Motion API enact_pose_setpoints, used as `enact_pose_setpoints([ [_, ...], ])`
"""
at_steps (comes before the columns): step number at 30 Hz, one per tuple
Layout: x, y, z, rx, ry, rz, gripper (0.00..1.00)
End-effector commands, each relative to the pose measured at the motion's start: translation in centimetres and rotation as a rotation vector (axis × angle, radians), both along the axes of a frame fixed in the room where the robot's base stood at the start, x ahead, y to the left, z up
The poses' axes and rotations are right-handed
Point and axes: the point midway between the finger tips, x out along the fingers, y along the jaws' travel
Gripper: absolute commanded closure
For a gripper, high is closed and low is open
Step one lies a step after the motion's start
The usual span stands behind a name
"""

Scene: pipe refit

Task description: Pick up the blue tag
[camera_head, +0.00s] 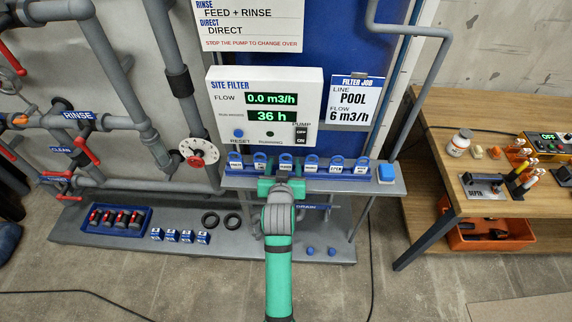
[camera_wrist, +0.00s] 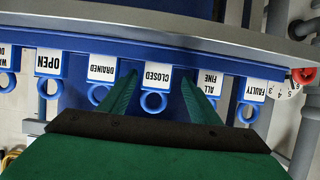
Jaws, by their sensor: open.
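Several blue tags with white labels and ring ends hang in a row on the blue rack; which one is meant by the blue tag I cannot tell. My gripper (camera_head: 284,181) is open at the rack, in front of the third tag from the left (camera_head: 286,166). In the wrist view its green fingers (camera_wrist: 157,84) stand either side of the tag marked CLOSED (camera_wrist: 156,76); contact cannot be made out. The DRAINED tag (camera_wrist: 103,72) and the ALL FINE tag (camera_wrist: 196,86) lie just outside the fingers. The OPEN tag (camera_wrist: 48,64) and FAULTY tag (camera_wrist: 254,92) are farther out.
The site filter panel (camera_head: 264,107) stands above. Pipes and red valves fill the left. A wooden bench (camera_head: 441,115) is at right.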

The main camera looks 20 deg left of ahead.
Motion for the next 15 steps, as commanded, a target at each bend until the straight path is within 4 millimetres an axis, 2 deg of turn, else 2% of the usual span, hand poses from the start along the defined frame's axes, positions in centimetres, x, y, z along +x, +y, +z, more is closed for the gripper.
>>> enact_pose_setpoints([
  [15, 4.7, 0.7, -2.3, 0.000, -0.001, -0.005, 0.43],
])
